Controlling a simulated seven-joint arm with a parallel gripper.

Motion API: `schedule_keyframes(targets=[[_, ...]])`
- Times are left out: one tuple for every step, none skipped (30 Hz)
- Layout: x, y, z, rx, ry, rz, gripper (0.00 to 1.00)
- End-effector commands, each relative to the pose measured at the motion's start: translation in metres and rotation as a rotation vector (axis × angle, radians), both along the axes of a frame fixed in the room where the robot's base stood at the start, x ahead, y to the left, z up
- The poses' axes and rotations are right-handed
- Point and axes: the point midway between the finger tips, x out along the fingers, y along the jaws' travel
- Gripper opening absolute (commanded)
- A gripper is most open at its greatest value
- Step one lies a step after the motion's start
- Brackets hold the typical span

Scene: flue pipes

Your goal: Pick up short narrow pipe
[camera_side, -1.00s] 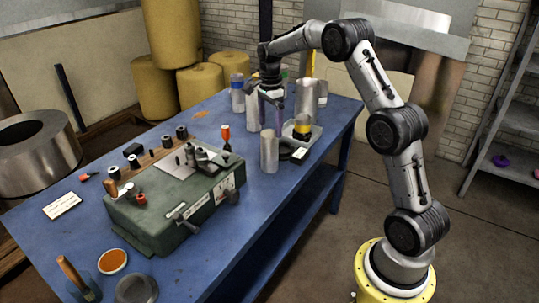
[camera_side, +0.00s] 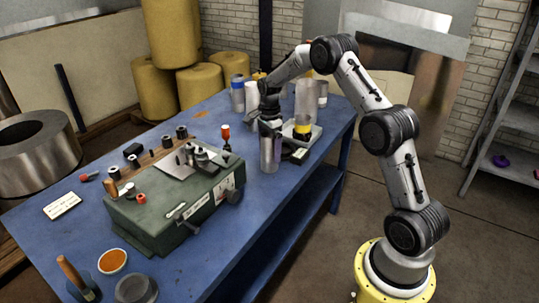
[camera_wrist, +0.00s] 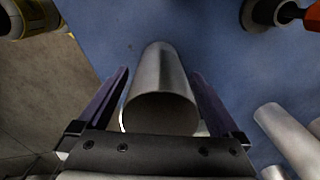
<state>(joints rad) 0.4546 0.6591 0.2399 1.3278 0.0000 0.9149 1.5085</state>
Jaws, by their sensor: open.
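A short narrow metal pipe (camera_side: 269,156) stands upright on the blue table near its right edge in the side view. In the wrist view the pipe (camera_wrist: 162,82) lies between the two open fingers of my gripper (camera_wrist: 160,95), with a gap on each side and its open end facing the camera. In the side view my gripper (camera_side: 268,130) is at the top of the pipe, and its fingertips are hard to make out there.
A green machine (camera_side: 175,205) stands left of the pipe. A grey tray (camera_side: 312,133) with a yellow-banded can (camera_side: 303,127) is just behind right. Taller pipes (camera_side: 305,100) stand farther back. The blue table's (camera_side: 60,240) right edge is close to the pipe.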

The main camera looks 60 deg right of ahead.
Motion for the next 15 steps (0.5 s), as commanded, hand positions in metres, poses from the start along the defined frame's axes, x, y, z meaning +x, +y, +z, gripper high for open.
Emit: schedule_keyframes(targets=[[0.0, 0.0, 0.0002, 0.0, 0.0, 0.0, 1.0], [0.0, 0.0, 0.0002, 0.0, 0.0, 0.0, 1.0], [0.0, 0.0, 0.0003, 0.0, 0.0, 0.0, 0.95], [0.0, 0.0, 0.0004, 0.0, 0.0, 0.0, 0.89], [0.0, 0.0, 0.0004, 0.0, 0.0, 0.0, 0.84], [0.0, 0.0, 0.0005, 0.0, 0.0, 0.0, 0.77], [0.0, 0.0, 0.0005, 0.0, 0.0, 0.0, 0.71], [0.0, 0.0, 0.0006, 0.0, 0.0, 0.0, 0.66], [0.0, 0.0, 0.0006, 0.0, 0.0, 0.0, 0.59], [0.0, 0.0, 0.0007, 0.0, 0.0, 0.0, 0.53], [0.0, 0.0, 0.0007, 0.0, 0.0, 0.0, 0.48], [0.0001, 0.0, 0.0007, 0.0, 0.0, 0.0, 0.41], [0.0001, 0.0, 0.0008, 0.0, 0.0, 0.0, 0.35], [0.0, 0.0, 0.0008, 0.0, 0.0, 0.0, 0.3], [0.0001, 0.0, 0.0009, 0.0, 0.0, 0.0, 0.23]])
